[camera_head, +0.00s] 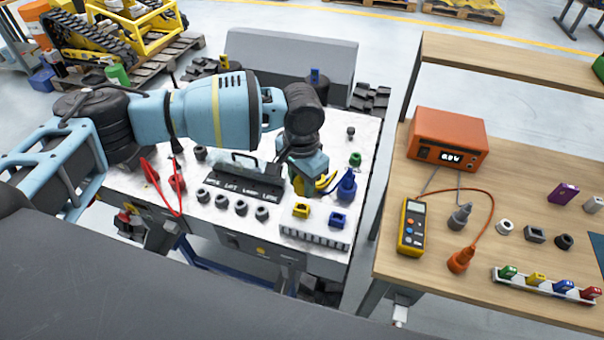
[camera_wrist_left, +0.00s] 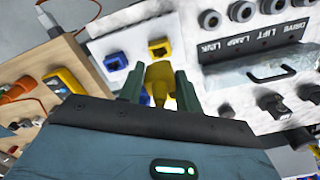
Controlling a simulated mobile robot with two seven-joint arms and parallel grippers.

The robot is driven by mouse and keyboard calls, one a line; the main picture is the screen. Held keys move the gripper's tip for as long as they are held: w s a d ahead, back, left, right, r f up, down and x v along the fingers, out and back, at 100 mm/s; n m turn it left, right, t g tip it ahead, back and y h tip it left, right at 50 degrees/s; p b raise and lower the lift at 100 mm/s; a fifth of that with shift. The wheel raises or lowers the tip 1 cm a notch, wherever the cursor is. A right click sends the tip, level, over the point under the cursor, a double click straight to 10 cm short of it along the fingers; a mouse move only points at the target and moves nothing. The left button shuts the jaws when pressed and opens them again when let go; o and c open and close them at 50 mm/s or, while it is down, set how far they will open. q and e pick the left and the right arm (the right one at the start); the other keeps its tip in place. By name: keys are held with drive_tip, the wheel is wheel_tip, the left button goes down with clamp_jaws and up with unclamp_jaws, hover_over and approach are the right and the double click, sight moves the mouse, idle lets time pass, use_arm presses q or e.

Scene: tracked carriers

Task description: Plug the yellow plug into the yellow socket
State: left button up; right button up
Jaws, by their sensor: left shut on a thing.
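My left gripper (camera_head: 308,184) hangs over the white panel and is shut on the yellow plug (camera_head: 328,182). In the left wrist view the yellow plug (camera_wrist_left: 158,75) sits between the two dark green fingers of the gripper (camera_wrist_left: 158,88). The yellow socket (camera_head: 301,210) is on the panel, a little nearer the front edge than the gripper. In the left wrist view the yellow socket (camera_wrist_left: 159,47) shows just beyond the plug's front end, nearly in line with it. The size of the gap between them is hard to tell. My right gripper does not show.
A blue socket (camera_head: 338,220) is right of the yellow one, with a blue plug (camera_head: 347,186) behind it. Several grey round connectors (camera_head: 241,208) and a handled dark cover (camera_head: 240,172) lie left. A wooden bench (camera_head: 400,285) with an orange supply (camera_head: 447,140) stands right, across a gap.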

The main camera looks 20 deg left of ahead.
sight(302, 191)
use_arm(q)
drive_tip(key=shift+f, duration=1.65)
drive_tip(key=shift+f, duration=1.4)
idle(3.1)
drive_tip(key=o, duration=1.1)
drive_tip(key=shift+r, duration=3.9)
drive_tip(key=shift+s, duration=0.1)
